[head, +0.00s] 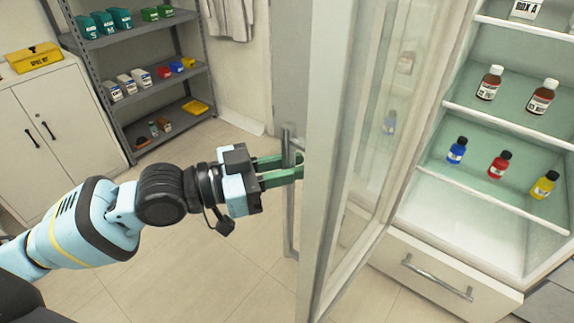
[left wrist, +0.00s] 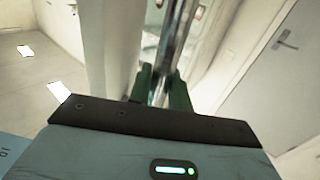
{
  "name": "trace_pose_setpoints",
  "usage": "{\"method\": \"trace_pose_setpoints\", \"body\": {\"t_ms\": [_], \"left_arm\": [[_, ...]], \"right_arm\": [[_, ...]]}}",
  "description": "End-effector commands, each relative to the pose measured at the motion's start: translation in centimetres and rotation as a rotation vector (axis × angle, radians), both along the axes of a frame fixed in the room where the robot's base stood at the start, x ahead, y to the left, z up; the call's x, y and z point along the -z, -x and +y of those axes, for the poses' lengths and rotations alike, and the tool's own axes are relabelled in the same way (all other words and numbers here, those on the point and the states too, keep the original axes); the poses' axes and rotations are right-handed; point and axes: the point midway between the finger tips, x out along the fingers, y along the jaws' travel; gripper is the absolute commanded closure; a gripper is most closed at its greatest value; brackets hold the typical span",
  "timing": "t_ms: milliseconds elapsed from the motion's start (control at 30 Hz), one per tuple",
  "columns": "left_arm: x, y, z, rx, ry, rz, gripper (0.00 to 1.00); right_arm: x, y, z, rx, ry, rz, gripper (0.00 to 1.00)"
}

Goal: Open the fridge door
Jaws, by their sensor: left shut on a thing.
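The fridge door (head: 322,130) is a tall glass panel in a pale frame. It stands swung out from the fridge (head: 520,125), whose shelves show openly at the right. A vertical metal bar handle (head: 290,210) runs along the door's outer face. My left gripper (head: 298,167) is shut on the handle, its green fingers on either side of the bar. In the left wrist view the handle (left wrist: 168,45) passes between the fingers (left wrist: 163,88). The door frame partly hides the fingertips in the head view. My right gripper is not in view.
Brown bottles (head: 489,83) and small coloured bottles (head: 500,165) stand on the fridge shelves. A drawer (head: 440,275) lies below. A grey rack (head: 130,70) and a white cabinet (head: 50,135) stand at the back left. The tiled floor (head: 250,270) left of the door looks clear.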

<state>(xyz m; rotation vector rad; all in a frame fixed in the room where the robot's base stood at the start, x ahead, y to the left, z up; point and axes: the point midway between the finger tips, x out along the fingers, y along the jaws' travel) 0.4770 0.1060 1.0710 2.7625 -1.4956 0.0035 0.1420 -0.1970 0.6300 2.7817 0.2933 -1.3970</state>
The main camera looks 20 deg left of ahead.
Motion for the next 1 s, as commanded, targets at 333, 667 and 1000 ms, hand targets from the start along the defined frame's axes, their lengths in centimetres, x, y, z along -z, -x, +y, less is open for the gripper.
{"method": "trace_pose_setpoints", "body": {"t_ms": [333,667,1000], "left_arm": [[0.22,-0.09,0.05,-0.002,-0.004,0.004,1.00],[0.15,-0.06,0.02,-0.001,-0.003,0.003,0.61],[0.24,0.19,0.53,-0.002,-0.004,0.004,0.61]], "right_arm": [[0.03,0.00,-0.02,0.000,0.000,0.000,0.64],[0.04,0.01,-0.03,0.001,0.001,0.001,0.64],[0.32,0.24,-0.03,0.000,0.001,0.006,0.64]]}}
